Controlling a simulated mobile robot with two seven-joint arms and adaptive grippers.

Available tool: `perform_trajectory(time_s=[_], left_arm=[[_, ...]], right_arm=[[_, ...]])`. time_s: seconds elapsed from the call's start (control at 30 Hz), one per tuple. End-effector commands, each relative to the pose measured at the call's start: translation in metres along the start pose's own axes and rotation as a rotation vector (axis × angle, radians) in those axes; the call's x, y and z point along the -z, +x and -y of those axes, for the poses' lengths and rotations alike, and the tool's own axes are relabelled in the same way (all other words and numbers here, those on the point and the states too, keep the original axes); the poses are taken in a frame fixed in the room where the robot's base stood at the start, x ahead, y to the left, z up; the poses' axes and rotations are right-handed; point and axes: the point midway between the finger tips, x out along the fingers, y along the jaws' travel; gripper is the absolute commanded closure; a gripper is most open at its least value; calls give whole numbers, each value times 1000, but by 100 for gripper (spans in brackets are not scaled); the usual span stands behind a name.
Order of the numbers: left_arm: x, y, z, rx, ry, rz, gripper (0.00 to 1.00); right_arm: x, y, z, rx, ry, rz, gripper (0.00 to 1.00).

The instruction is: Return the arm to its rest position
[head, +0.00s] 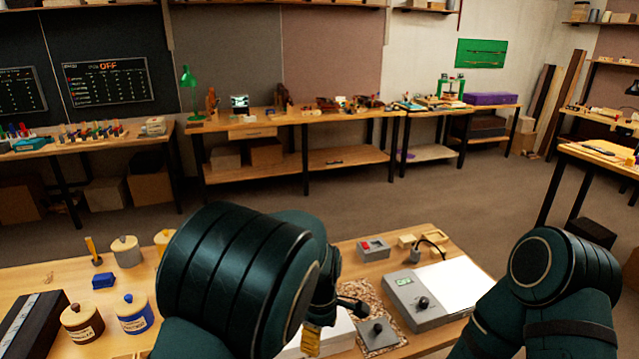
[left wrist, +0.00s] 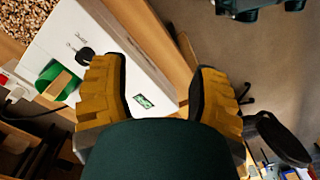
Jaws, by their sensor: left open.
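My left arm reaches over the front bench from the bottom of the head view. Part of my left gripper (head: 312,340) shows there as a yellow fingertip, partly hidden by the arm. In the left wrist view, its two yellow fingers (left wrist: 162,92) stand wide apart with nothing between them. Beyond the fingers is a white box (left wrist: 125,65) with a black knob and a small green display. I cannot tell the gap between fingers and box. My right arm (head: 550,270) is at the lower right of the head view; its gripper is out of frame.
The front bench (head: 40,278) holds lidded jars (head: 135,314), a dark long case (head: 32,325), a grey box with a knob (head: 425,300) and a speckled mat (head: 362,292). A green round thing (left wrist: 58,82) sits on the white box. Open floor (head: 400,200) lies behind the bench.

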Motion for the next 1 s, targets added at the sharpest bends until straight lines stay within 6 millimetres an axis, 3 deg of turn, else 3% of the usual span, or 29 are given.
perform_trajectory(time_s=[0.03,0.37,0.53,0.7,0.83,1.0], left_arm=[[0,0,0,0,0,0,39],[38,92,48,-14,221,49,39],[49,144,88,-55,391,86,39],[44,189,138,-149,608,118,39],[34,205,168,-243,756,116,39],[23,209,188,-344,886,87,39]], right_arm=[[0,0,0,0,0,0,53],[-3,8,-3,0,-2,4,53],[-5,14,-5,0,-2,8,53],[-7,21,-8,0,-4,12,53],[-9,25,-9,0,-5,15,53],[-10,28,-10,-1,-5,18,53]])
